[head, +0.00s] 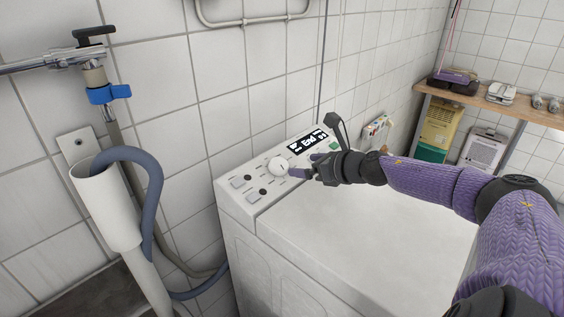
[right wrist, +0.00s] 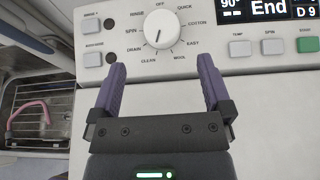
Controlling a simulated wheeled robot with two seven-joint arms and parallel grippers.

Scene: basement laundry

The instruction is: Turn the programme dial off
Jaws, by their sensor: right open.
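The programme dial (head: 277,167) is a round white knob on the sloping control panel of the white washing machine (head: 330,225). In the right wrist view the dial (right wrist: 165,27) has OFF printed above it, and its dark mark points down and slightly left, towards CLEAN. The display (head: 309,141) reads "End". My right gripper (head: 303,174) is open and empty. In the right wrist view its two purple fingers (right wrist: 162,72) are spread below the dial, apart from it. My left gripper is not in view.
Small square buttons (right wrist: 240,48) flank the dial, and a green one (right wrist: 308,45) is at far right. A grey hose (head: 152,170) and white standpipe (head: 105,205) stand left of the machine. A wooden shelf (head: 490,101) is at the back right. The machine's top is clear.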

